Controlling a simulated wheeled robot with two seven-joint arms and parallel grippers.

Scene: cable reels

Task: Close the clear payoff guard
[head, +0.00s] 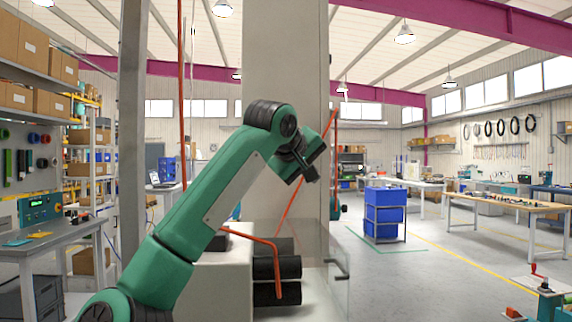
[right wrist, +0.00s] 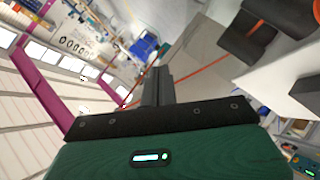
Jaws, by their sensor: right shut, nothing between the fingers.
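The clear payoff guard (head: 362,285) is a see-through panel low in the middle of the head view, with a dark handle (head: 339,268) on it. It stands out beside the black rollers, open as far as I can tell. My right gripper (head: 312,176) is above the guard and a little to its left, apart from it. In the right wrist view its fingers (right wrist: 157,88) are together and empty. I cannot clearly pick out the guard's outline in that view. My left gripper is not in view.
Black rollers (head: 289,268) sit low beside a white housing (head: 222,275), with an orange cable (head: 292,200) running up near my gripper. A tall pale column (head: 285,60) stands behind. Blue bins (head: 384,215) and workbenches (head: 520,205) are farther right, with open floor between.

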